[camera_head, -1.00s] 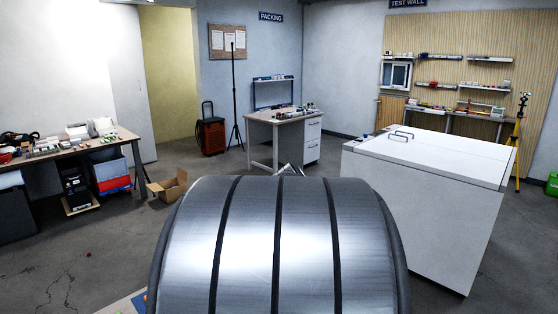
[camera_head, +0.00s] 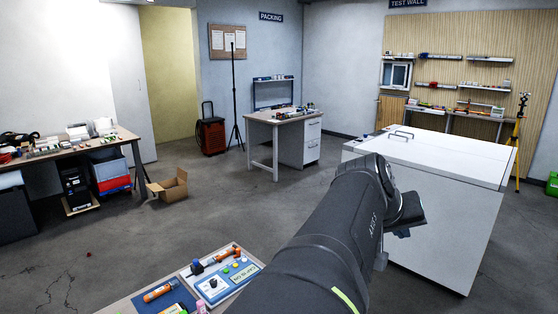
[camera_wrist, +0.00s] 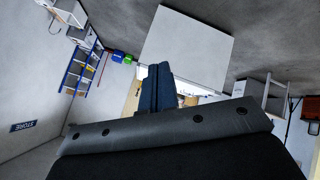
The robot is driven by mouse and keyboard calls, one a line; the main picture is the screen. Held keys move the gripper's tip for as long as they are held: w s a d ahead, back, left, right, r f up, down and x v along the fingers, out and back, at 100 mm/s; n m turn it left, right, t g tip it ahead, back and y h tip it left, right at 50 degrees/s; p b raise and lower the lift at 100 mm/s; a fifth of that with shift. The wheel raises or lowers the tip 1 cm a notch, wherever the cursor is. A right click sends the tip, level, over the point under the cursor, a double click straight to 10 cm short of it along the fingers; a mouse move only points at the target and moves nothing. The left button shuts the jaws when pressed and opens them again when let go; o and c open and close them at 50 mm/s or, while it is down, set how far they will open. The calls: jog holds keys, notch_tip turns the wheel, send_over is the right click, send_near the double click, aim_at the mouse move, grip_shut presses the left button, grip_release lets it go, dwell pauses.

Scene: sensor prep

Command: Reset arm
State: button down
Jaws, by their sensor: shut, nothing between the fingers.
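My gripper (camera_wrist: 158,66) shows in the wrist view as two dark blue fingers lying side by side. They are shut with nothing between them. In the head view my dark arm rises from the bottom edge toward the right, and its end lies in front of the white chest. The fingers themselves cannot be made out clearly there. The wrist view is turned, with the STORE sign (camera_wrist: 36,126) upside down, and my own wrist housing fills its lower part.
A bench (camera_head: 122,305) at the bottom holds a blue-and-white device (camera_head: 226,280) and orange-handled tools. The white chest (camera_head: 430,225) stands at right. A cardboard box (camera_head: 168,187) lies on the floor, which is otherwise open at left and middle.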

jog(key=s+d+r+m, duration=0.3)
jog(key=s, duration=0.3)
jog(key=shift+s+h, duration=0.25)
jog(key=shift+h, duration=0.05)
